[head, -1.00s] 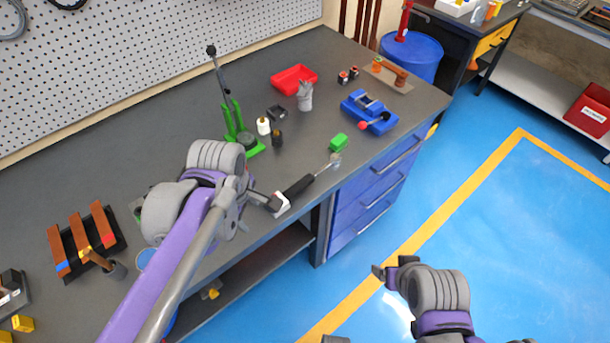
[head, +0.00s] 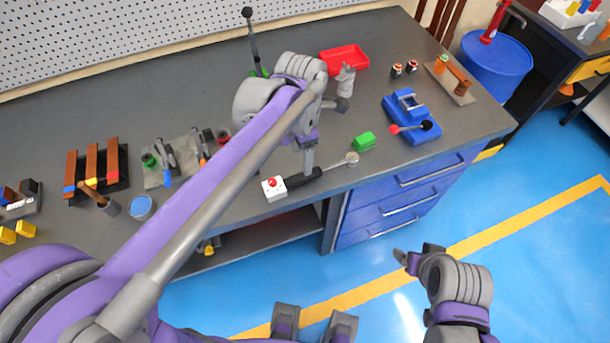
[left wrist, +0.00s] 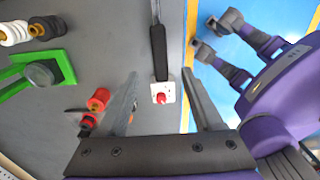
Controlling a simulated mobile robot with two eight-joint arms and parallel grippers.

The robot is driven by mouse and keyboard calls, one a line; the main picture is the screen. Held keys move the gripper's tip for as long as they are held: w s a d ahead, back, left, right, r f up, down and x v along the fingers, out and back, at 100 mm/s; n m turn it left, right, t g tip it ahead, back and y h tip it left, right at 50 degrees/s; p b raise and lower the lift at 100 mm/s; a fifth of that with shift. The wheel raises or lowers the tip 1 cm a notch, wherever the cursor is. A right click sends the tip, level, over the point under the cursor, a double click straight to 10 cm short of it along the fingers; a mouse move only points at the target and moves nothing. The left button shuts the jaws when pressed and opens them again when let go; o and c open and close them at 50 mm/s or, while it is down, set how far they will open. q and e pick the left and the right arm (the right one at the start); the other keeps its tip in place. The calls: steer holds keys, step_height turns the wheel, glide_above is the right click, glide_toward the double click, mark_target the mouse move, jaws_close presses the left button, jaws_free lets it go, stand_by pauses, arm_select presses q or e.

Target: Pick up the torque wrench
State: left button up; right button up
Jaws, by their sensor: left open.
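The torque wrench lies on the grey bench near its front edge, with a black handle (head: 303,180) and a thin silver shaft ending in a round head. In the left wrist view its handle (left wrist: 159,52) points toward my gripper. A white box with a red button (head: 274,188) sits at the handle's end. My left gripper (head: 308,172) is open and empty above the handle. In the left wrist view the fingers (left wrist: 160,73) straddle the handle's end, apart from it. My right gripper (head: 405,258) is off the bench over the blue floor; its jaws are unclear.
A green block (head: 364,141) and a blue vise-like tool (head: 411,117) lie right of the wrench. A red tray (head: 344,60) is behind. A green stand (left wrist: 38,72) and red-capped items (left wrist: 98,101) are near the left gripper. The bench front edge is close by.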

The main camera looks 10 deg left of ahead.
mark_target(301, 176)
arm_select(q)
step_height(301, 176, down, 9)
steer(key=shift+a+f, duration=0.15)
steer(key=shift+s, duration=0.1)
steer(key=shift+c, duration=0.3)
jaws_close()
